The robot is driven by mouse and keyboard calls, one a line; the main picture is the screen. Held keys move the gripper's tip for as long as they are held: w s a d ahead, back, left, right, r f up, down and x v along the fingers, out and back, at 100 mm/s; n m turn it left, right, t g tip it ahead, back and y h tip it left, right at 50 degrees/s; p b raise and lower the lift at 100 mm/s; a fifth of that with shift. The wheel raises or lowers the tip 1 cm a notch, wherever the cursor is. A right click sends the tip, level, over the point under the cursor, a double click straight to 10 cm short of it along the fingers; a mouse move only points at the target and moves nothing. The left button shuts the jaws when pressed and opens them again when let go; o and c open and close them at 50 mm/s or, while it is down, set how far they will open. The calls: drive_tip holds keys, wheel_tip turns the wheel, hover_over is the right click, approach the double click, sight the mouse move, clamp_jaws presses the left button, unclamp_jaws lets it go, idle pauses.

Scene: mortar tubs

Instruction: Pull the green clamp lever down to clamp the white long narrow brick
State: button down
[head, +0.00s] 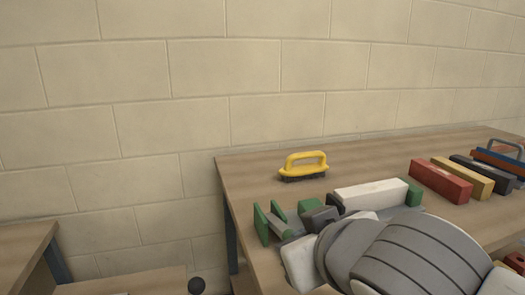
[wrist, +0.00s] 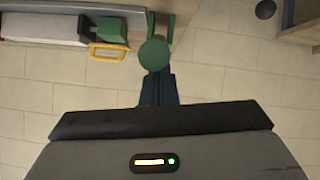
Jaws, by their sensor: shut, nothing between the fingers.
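The white long narrow brick (head: 370,194) lies on the bench in a clamp, with a green block (head: 413,192) at its right end. Green upright plates (head: 262,224) of the clamp stand to the left. In the wrist view the brick (wrist: 40,28) is at top left, beside a green block (wrist: 112,28). A round green knob (wrist: 154,54), apparently the clamp lever's end, is directly ahead of my gripper (wrist: 157,78). My gripper is shut and empty, its dark fingertips at the knob; I cannot tell whether they touch. My arm hides part of the clamp in the head view.
A yellow-handled brush (head: 303,166) stands behind the clamp on the bench (head: 245,168). Red (head: 440,181), yellow (head: 463,178) and dark (head: 487,173) bricks lie to the right. A block wall (head: 160,90) is behind. A lower wooden surface (head: 22,245) is at left.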

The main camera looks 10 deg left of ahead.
drive_tip(key=shift+s+f+b, duration=0.15)
drive_tip(key=shift+f+b, duration=0.5)
drive_tip(key=shift+b, duration=0.1)
drive_tip(key=s+d+r+p, duration=0.2)
drive_tip(key=s+r+p, duration=0.1)
drive_tip(key=s+r, duration=0.4)
drive_tip(key=shift+r+t, duration=0.3)
drive_tip(key=shift+r, duration=1.1)
drive_tip(key=shift+d, duration=0.1)
